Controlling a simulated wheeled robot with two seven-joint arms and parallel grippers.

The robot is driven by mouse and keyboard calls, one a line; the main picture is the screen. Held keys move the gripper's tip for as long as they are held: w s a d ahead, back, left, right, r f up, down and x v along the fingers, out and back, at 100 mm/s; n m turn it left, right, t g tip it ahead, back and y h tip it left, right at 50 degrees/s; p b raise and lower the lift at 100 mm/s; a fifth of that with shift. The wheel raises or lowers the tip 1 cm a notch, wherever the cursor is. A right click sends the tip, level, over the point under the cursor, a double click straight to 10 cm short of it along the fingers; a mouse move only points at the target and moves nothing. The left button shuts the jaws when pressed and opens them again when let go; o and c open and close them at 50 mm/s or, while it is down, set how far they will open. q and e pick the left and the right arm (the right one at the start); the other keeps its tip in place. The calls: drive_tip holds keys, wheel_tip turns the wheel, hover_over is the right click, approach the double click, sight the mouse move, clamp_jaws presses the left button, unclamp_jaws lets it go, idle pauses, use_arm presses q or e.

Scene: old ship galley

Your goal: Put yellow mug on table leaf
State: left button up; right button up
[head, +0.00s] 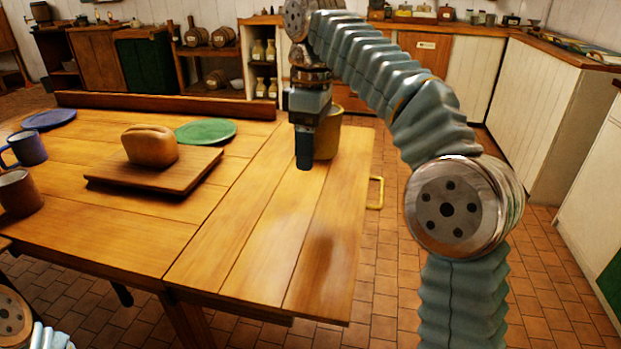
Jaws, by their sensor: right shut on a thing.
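The yellow mug (328,136) is over the far part of the table leaf (268,229), the right-hand section of the wooden table. My right gripper (304,160) comes down from above and is shut on the mug at its left side. Part of the mug is hidden behind the gripper. The mug looks upright; I cannot tell whether its base touches the leaf. My left gripper is not in view; only a bit of my left arm shows at the bottom left corner.
A bread loaf (150,146) sits on a cutting board (188,178). A green plate (206,131), blue plate (49,119), blue mug (26,148) and brown mug (19,193) are on the table's left. A yellow handle (376,192) sticks out beside the leaf. The leaf's near part is clear.

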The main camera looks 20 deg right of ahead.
drive_tip(key=s+a+n, duration=0.1)
drive_tip(key=s+a, duration=0.1)
drive_tip(key=a, duration=0.9)
drive_tip(key=s+a, duration=0.3)
drive_tip(key=a, duration=0.7)
drive_tip(key=b, duration=0.4)
hover_over(277, 240)
drive_tip(key=a, duration=0.1)
wheel_tip(277, 240, down, 9)
drive_tip(key=shift+s+r, duration=0.1)
drive_tip(key=shift+d+f, duration=0.25)
drive_tip(key=shift+f, duration=0.1)
drive_tip(key=shift+d+f+b, duration=0.15)
drive_tip(key=shift+f+b, duration=0.05)
drive_tip(key=shift+f, duration=0.7)
drive_tip(key=shift+d+f+b, duration=0.15)
drive_tip(key=shift+f, duration=0.7)
drive_tip(key=shift+f, duration=0.1)
drive_tip(key=o, duration=1.4)
drive_tip(key=shift+c, duration=0.2)
